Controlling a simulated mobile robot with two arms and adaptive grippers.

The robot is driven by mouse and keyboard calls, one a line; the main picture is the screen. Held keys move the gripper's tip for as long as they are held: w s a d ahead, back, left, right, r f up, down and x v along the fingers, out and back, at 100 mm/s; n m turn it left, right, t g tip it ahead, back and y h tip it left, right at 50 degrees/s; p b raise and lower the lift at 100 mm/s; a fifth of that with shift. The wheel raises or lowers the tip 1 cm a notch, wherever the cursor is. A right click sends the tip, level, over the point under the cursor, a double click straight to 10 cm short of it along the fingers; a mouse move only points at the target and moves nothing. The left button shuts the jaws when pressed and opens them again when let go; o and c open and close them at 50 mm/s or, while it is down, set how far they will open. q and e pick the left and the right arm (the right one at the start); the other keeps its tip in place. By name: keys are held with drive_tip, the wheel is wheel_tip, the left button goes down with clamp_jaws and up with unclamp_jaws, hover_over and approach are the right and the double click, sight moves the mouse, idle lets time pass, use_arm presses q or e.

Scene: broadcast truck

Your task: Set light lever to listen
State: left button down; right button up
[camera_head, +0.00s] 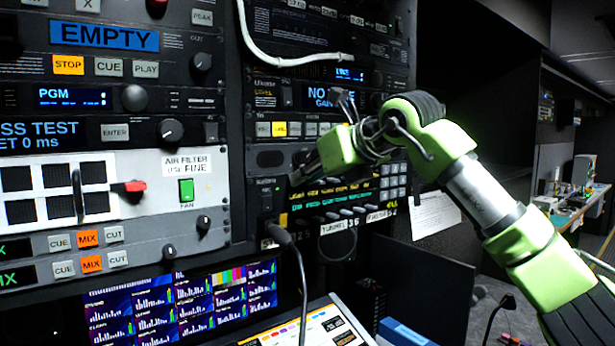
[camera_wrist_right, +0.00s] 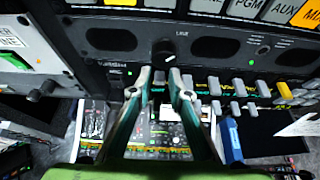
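My right gripper (camera_head: 306,176) reaches in from the right to the intercom panel at the rack's lower right. In the right wrist view, its two fingertips (camera_wrist_right: 162,78) are a narrow gap apart, just below a black knob (camera_wrist_right: 163,51). A row of light grey levers (camera_wrist_right: 240,87) runs along the panel to the right of the fingers. Several of these grey levers also show in the head view (camera_head: 344,213), below yellow and green display text. I cannot read which one is the light lever or any listen mark. Whether a lever sits between the fingertips is unclear. My left gripper is out of view.
A black cable plug (camera_head: 277,233) sticks out of the panel left of the levers, its cable hanging down. A white cable (camera_head: 290,58) loops above. A panel with a green fan switch (camera_head: 187,190) is at left. A blue box (camera_wrist_right: 232,140) lies below the levers.

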drive_tip(key=v, duration=1.2)
drive_tip(key=shift+d, duration=0.1)
